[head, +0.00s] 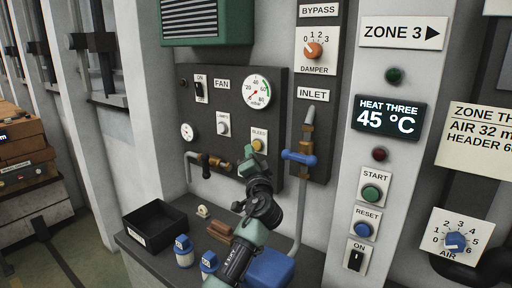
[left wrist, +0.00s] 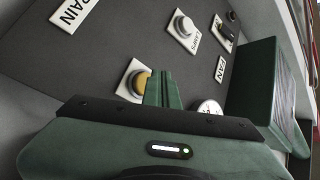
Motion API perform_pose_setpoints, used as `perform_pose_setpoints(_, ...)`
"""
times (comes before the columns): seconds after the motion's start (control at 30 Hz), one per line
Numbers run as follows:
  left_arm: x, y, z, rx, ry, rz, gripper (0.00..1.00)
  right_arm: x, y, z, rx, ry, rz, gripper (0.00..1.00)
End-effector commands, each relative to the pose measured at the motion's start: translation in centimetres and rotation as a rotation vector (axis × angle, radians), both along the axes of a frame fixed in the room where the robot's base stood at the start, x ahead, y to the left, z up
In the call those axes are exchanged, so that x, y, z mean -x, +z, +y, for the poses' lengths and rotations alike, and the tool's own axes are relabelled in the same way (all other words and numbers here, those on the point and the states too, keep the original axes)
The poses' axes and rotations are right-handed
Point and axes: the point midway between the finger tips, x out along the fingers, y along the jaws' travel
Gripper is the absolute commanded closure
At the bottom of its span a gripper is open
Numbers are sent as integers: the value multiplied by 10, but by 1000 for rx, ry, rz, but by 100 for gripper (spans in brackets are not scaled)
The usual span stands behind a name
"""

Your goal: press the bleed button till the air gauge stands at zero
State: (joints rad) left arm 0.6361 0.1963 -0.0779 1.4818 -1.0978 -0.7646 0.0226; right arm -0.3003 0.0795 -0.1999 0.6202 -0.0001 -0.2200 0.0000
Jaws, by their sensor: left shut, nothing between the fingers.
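The yellow bleed button (head: 257,145) sits on its white plate at the lower right of the dark panel. It also shows in the left wrist view (left wrist: 142,83), partly hidden behind my fingers. A large round gauge (head: 257,91) is above it; its needle is too small to read surely. It shows partly in the left wrist view (left wrist: 208,107). A small gauge (head: 187,131) sits at the panel's lower left. My left gripper (head: 254,161) is shut and empty, its tips (left wrist: 161,76) close by the bleed button. I cannot tell whether they touch it. My right gripper is out of view.
The lamps button (head: 223,126) and fan switch (head: 200,88) are on the same panel. A blue-handled valve (head: 300,158) and pipes are close to the right of my gripper. A black bin (head: 154,225) and blue-capped bottles (head: 184,252) stand on the shelf below.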

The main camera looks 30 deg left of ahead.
Motion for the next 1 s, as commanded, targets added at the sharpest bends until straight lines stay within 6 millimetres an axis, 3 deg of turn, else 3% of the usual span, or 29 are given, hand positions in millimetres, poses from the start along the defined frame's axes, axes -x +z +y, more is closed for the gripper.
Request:
perform_pose_setpoints(0.5,46,1,4,0,1,0,100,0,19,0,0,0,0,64)
perform_pose_setpoints(1.0,48,0,4,0,1,0,100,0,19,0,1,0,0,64)
